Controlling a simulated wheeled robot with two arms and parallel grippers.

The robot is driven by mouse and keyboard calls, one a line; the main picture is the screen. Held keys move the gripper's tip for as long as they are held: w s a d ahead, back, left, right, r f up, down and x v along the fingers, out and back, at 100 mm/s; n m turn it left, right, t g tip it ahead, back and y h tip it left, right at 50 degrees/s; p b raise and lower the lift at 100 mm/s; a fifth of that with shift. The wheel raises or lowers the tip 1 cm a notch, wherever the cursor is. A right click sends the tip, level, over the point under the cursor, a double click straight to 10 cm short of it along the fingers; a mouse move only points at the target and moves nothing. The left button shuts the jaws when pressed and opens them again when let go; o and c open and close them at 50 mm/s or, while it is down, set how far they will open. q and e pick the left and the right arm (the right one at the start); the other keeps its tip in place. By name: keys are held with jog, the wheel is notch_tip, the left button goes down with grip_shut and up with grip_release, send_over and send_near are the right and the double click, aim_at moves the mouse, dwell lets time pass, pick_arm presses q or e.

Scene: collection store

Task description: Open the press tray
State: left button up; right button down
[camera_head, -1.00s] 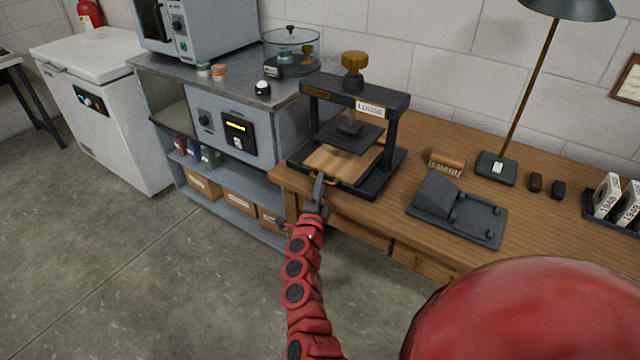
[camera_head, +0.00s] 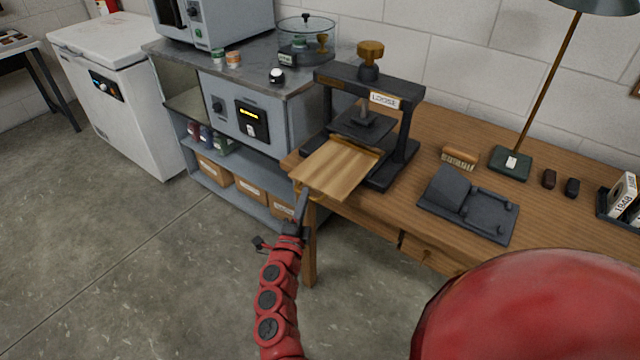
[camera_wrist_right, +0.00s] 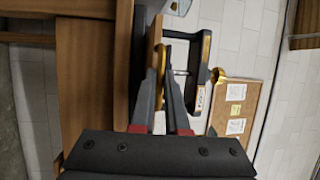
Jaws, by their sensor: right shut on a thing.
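The press (camera_head: 408,120) is a black frame on the wooden bench with a brass knob (camera_head: 370,50) on top and a label reading LOOSE (camera_head: 384,99). Its wooden tray (camera_head: 335,168) sticks well out of the front, past the bench edge. My right gripper (camera_head: 302,203) is shut on the tray's brass handle at the front edge. In the right wrist view the fingers (camera_wrist_right: 161,95) close on the brass handle (camera_wrist_right: 160,65), beside the tray's edge (camera_wrist_right: 153,40). The black pressing plate stands over the tray's back part. My left gripper is not in view.
A dark hinged device (camera_head: 470,205), a brush (camera_head: 459,157) and a lamp base (camera_head: 510,162) stand on the bench right of the press. A grey metal unit (camera_head: 235,115) stands to the left. The floor before the tray is open.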

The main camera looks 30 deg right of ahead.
jog(key=s+a, duration=0.2)
jog(key=a, duration=0.4)
jog(key=shift+s, duration=0.25)
jog(key=c, duration=1.2)
grip_release()
jog(key=v, duration=1.7)
jog(key=shift+s, duration=0.2)
jog(key=shift+a+r, duration=0.1)
